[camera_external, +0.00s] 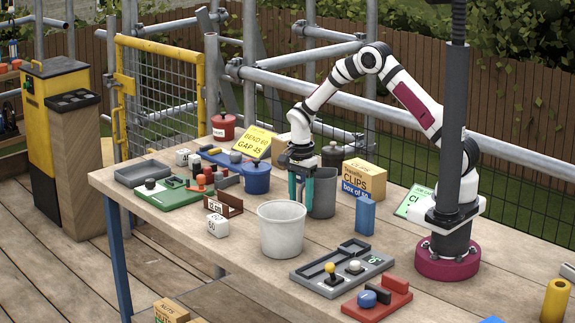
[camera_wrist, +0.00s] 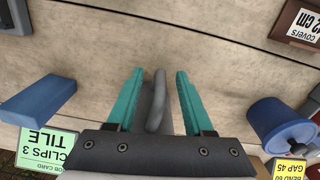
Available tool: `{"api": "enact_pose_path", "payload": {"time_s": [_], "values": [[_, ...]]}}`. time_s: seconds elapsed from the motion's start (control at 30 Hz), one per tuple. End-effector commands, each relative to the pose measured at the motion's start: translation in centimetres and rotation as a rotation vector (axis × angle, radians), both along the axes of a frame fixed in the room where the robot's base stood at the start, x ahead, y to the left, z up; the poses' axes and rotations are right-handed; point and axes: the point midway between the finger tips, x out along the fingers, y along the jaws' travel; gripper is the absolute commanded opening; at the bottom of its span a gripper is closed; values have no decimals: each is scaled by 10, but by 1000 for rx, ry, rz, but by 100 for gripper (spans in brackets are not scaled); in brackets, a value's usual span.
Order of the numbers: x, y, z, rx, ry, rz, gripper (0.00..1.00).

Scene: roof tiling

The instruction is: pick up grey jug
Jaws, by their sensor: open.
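The grey jug (camera_external: 323,196) stands on the table behind the white bucket, which is close in front of it. My gripper (camera_external: 300,194) points down at the jug's left side, with its teal fingers apart. In the wrist view, the jug's curved grey handle (camera_wrist: 157,105) lies between the two open fingers of my gripper (camera_wrist: 160,74). Neither finger clearly touches the handle. Most of the jug's body is hidden by the gripper in the wrist view.
The white bucket (camera_external: 283,232) stands just in front. A blue block (camera_external: 365,214) and a clips box (camera_external: 364,180) are to the right, a blue pot (camera_external: 257,179) to the left. A grey tray (camera_external: 340,272) lies at the front right.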

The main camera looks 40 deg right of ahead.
Motion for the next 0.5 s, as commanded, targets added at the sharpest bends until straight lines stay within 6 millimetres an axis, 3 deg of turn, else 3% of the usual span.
{"api": "enact_pose_path", "payload": {"time_s": [0.27,0.5], "values": [[0,0,-7,0,-1,-1,52],[0,0,-7,0,-1,-1,9]]}}
